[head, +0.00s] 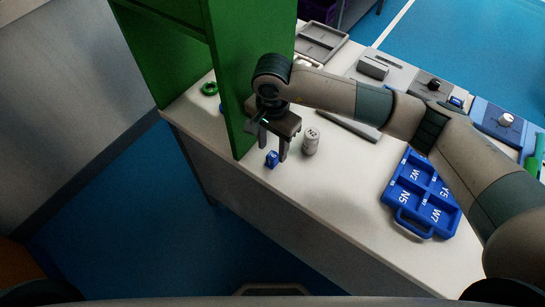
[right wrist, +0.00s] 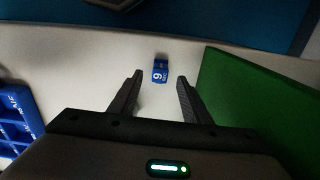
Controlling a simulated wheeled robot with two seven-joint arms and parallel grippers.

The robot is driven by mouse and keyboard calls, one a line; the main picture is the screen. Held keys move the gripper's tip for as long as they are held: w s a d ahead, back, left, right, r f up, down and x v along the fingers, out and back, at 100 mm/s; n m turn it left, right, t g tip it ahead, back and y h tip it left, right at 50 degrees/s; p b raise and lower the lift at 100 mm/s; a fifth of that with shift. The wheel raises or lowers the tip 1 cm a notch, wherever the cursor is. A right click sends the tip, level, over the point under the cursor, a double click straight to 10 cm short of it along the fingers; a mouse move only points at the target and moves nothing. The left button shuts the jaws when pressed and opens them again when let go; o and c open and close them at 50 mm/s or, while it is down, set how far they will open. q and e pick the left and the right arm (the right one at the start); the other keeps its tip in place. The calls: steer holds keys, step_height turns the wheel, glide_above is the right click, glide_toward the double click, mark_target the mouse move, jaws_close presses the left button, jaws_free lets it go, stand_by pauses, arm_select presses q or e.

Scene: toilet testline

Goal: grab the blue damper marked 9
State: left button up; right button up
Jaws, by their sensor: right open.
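The blue damper marked 9 (head: 272,159) is a small blue block on the white table, near the table's front edge and beside the green panel. It also shows in the right wrist view (right wrist: 160,71), with a white 9 on its face. My right gripper (head: 272,150) is open and points down over the table, close to the damper. In the right wrist view the damper lies beyond the two fingertips (right wrist: 157,75), roughly centred between them, and nothing is held. My left gripper is not in view.
The green panel (head: 240,75) rises close on the left. A blue compartment tray (head: 399,213) lies to the right. A green ring (head: 209,88) sits behind the panel. The table front between damper and tray is clear.

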mark_target(272, 155)
steer(key=shift+s+f+p, duration=0.1)
steer(key=shift+f+p, duration=0.6)
step_height(272, 155, down, 2)
steer(key=shift+f+p, duration=0.1)
steer(key=shift+p, duration=0.35)
steer(key=shift+f, duration=0.55)
jaws_close()
